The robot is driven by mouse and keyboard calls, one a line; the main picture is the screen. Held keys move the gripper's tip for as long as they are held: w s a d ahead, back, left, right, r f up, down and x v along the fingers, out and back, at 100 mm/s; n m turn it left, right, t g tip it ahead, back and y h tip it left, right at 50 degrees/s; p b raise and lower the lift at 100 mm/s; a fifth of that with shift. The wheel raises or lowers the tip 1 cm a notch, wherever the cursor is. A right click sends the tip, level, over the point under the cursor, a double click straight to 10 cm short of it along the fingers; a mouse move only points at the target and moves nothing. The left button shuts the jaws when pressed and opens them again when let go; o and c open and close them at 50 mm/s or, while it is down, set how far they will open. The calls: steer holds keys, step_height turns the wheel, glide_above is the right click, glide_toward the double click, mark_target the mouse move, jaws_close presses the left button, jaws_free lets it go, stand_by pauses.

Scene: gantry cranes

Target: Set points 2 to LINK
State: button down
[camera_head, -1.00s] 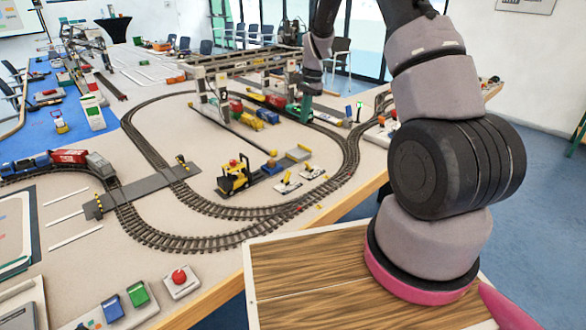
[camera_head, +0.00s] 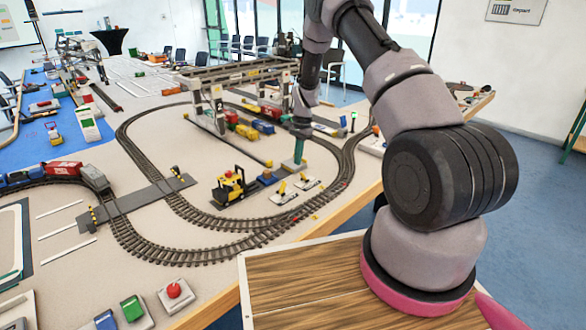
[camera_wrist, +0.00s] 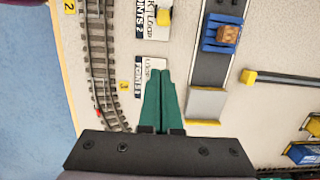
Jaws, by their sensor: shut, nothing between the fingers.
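The points 2 plate (camera_wrist: 152,18) lies at the top of the wrist view, white with black print and a yellow lever handle (camera_wrist: 163,16). In the head view it appears to be the nearer left lever plate (camera_head: 283,194). A second lever plate (camera_wrist: 151,72) lies below it in the wrist view, partly hidden by my fingers; it also shows in the head view (camera_head: 309,183). My gripper (camera_wrist: 160,73) is shut and empty, its green fingertips over the edge of this second plate. It also shows in the head view (camera_head: 299,160), pointing down.
Curved track (camera_wrist: 100,65) runs beside the plates. A blue wagon with a brown load (camera_wrist: 228,34) and a grey ramp piece (camera_wrist: 205,104) lie on the other side. The yellow loader (camera_head: 231,186) and gantry crane (camera_head: 235,75) stand close by.

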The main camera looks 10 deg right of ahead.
mark_target(283, 187)
steer(key=f, duration=0.5)
steer(key=a+f, duration=0.1)
steer(key=f, duration=0.2)
steer(key=shift+s+f, duration=0.35)
steer(key=shift+s, duration=0.05)
steer(key=shift+s+a+r, duration=0.25)
steer(key=shift+a, duration=0.25)
steer(key=shift+s+a+r, duration=0.2)
steer(key=shift+a+r, duration=0.05)
steer(key=shift+a, duration=0.25)
steer(key=shift+s+a+r, duration=0.35)
steer(key=shift+s+a, duration=0.05)
steer(key=shift+a, duration=0.2)
steer(key=shift+a, duration=0.1)
steer(key=shift+r, duration=0.1)
steer(key=shift+h, duration=0.4)
